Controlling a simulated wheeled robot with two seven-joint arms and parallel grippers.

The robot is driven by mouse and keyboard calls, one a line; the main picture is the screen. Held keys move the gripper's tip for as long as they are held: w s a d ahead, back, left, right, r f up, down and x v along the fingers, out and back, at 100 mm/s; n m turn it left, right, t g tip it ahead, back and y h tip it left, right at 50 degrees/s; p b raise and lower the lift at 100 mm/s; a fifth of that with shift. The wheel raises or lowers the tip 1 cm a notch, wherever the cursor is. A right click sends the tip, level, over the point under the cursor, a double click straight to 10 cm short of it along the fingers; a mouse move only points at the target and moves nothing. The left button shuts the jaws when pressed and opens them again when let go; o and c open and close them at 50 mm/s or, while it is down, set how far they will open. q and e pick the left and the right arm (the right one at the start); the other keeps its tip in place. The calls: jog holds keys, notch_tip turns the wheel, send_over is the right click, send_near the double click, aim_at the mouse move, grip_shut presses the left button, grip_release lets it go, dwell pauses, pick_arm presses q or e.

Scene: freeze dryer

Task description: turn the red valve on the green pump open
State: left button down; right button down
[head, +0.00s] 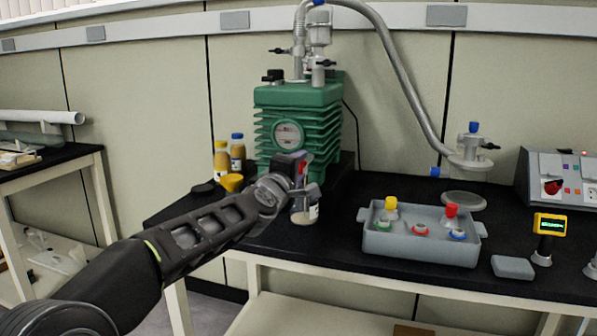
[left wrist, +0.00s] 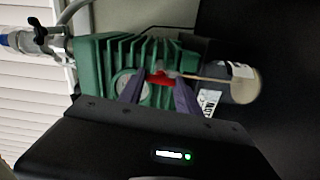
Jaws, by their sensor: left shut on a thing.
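The green pump (head: 298,112) stands at the back of the black bench, with a round gauge on its front and a metal hose on top. It also shows in the left wrist view (left wrist: 100,68). My left gripper (head: 298,178) is at the pump's lower front, partly covering it. In the left wrist view the red valve (left wrist: 160,78) lies between the two finger tips (left wrist: 160,92), and the fingers are shut on it. In the head view the valve is mostly hidden by the gripper. How far the valve is turned cannot be told. My right gripper is not in view.
A clear bottle (head: 306,208) stands just below the gripper. A grey tray (head: 420,242) with several capped flasks is to the right. A metal hose (head: 400,75) arches to the right.

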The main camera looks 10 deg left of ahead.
pick_arm(q)
jog(key=shift+n, duration=0.5)
jog(key=c, duration=0.8)
grip_release()
jog(key=shift+c, duration=0.2)
jog(key=s+b, duration=0.1)
jog(key=s, duration=0.7)
jog(key=shift+a, duration=0.25)
jog(key=shift+f, duration=0.1)
